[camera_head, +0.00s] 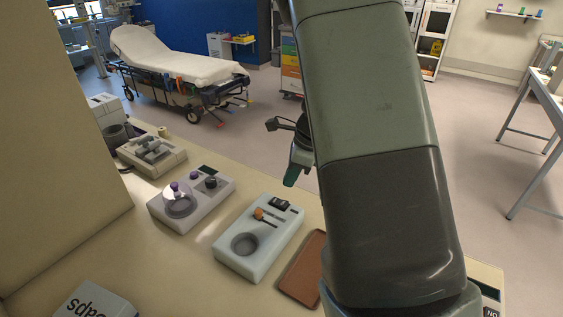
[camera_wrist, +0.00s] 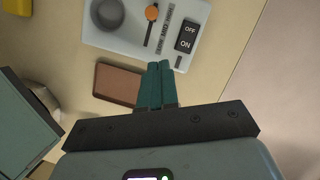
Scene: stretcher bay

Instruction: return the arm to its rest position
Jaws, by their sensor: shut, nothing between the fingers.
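My gripper (camera_wrist: 157,87) shows in the wrist view with its two teal fingers together and nothing between them. It points toward the counter and hangs above it, near a brown tray (camera_wrist: 112,84) and a white device with an orange knob (camera_wrist: 120,38). In the head view, my large grey-green arm link crosses the right half of the picture. Part of my gripper (camera_head: 292,176) shows past the link's left edge, over the far edge of the counter; the rest of the hand is hidden behind the link.
The counter (camera_head: 150,262) holds the white device (camera_head: 250,262), a grey device with a clear dome (camera_head: 212,205), another instrument (camera_head: 150,150) and the brown tray (camera_head: 302,272). A box (camera_head: 90,303) stands at the front left. A stretcher (camera_head: 165,58) stands beyond, on open floor.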

